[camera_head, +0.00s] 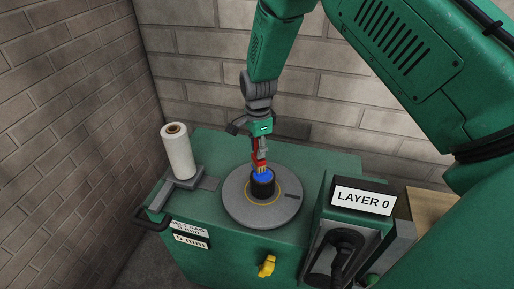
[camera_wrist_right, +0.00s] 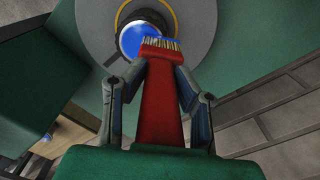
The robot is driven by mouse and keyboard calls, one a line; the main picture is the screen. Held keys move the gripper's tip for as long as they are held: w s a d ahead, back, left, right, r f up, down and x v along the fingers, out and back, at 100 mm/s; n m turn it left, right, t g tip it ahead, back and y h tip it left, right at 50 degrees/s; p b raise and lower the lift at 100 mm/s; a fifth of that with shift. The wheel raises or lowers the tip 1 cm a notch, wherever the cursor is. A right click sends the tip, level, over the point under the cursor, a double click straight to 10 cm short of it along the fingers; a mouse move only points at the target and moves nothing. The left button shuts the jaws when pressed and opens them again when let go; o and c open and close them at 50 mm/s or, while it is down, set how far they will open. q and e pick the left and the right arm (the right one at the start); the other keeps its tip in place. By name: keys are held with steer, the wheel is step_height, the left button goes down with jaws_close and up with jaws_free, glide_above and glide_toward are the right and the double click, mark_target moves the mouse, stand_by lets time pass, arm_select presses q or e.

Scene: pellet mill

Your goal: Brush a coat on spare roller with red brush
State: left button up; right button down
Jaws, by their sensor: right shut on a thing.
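The red brush (camera_head: 257,153) is in my right gripper (camera_head: 259,143), which is shut on its handle. The brush also shows in the right wrist view (camera_wrist_right: 160,95), between the fingers, with pale bristles at its far end. A black cylinder with a blue top (camera_head: 263,183) stands on the round grey disc (camera_head: 236,205). The bristles are at the blue top; I cannot tell whether they touch it. A white roll (camera_head: 178,152) stands upright on a grey bracket at the left; I cannot tell which one is the spare roller. My left gripper is not in view.
The green machine (camera_head: 235,245) carries the disc. A "LAYER 0" display box (camera_head: 362,199) stands at the right front, and a yellow knob (camera_head: 266,266) is on the front. A black handle (camera_head: 150,219) sticks out left. Brick walls close off the back and left.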

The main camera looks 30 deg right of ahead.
steer(key=shift+a, duration=0.1)
steer(key=shift+s+a, duration=0.1)
steer(key=shift+s+a+p, duration=0.4)
steer(key=shift+s+a, duration=0.05)
steer(key=shift+a, duration=0.1)
steer(key=shift+d, duration=0.1)
steer(key=shift+s+d+p, duration=0.4)
steer(key=shift+s+d, duration=0.1)
steer(key=shift+s, duration=0.15)
steer(key=shift+s+d+p, duration=0.3)
steer(key=shift+s+d, duration=0.4)
steer(key=shift+s, duration=0.15)
steer(key=shift+a, duration=0.1)
